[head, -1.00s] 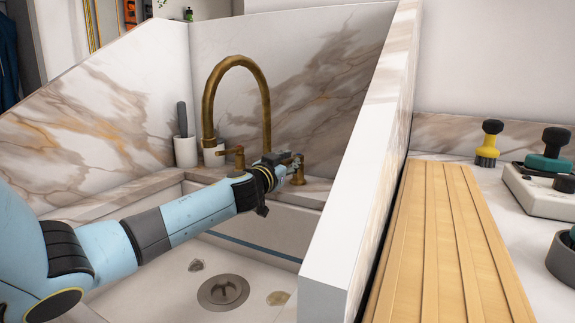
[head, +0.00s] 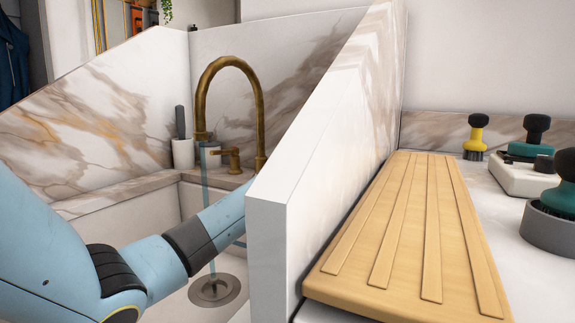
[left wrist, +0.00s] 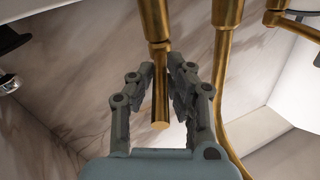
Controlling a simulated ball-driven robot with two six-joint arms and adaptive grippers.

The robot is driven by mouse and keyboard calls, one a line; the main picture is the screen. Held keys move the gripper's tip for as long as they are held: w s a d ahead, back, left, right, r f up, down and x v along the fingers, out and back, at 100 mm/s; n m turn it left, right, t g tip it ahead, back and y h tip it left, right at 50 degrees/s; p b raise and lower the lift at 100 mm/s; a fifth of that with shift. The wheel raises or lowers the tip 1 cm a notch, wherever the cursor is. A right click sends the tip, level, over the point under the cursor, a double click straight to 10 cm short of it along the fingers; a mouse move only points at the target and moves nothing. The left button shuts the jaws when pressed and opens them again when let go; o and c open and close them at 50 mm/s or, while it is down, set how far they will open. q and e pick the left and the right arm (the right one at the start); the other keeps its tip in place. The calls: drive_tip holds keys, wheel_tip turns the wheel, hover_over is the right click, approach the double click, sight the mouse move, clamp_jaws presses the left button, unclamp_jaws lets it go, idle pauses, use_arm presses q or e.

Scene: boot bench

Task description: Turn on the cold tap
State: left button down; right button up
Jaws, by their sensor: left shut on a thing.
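The brass gooseneck faucet (head: 203,95) stands at the back of the sink. A thin bluish column of water (head: 205,185) runs from its spout down to the drain (head: 215,290). One brass lever tap (head: 233,156) shows beside the faucet. My left arm reaches behind the marble partition, which hides my left gripper in the head view. In the left wrist view my left gripper (left wrist: 166,75) is shut on another brass tap lever (left wrist: 160,108), with its fingers on both sides. I cannot see a hot or cold mark. My right gripper is not in view.
The white marble partition (head: 268,240) rises close beside my left arm. Right of it lie a slatted wooden board (head: 410,230) and several brushes, one yellow (head: 476,135). A white cup (head: 183,153) with a dark-handled tool stands at the sink's back left.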

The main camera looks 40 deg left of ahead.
use_arm(q)
drive_tip(key=c, duration=1.3)
unclamp_jaws()
drive_tip(key=shift+s+d, duration=0.1)
drive_tip(key=v, duration=1.1)
drive_tip(key=shift+s+d, duration=0.15)
drive_tip(key=shift+s, duration=0.15)
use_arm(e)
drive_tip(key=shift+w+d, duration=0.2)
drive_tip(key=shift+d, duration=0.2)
use_arm(q)
drive_tip(key=shift+r, duration=0.1)
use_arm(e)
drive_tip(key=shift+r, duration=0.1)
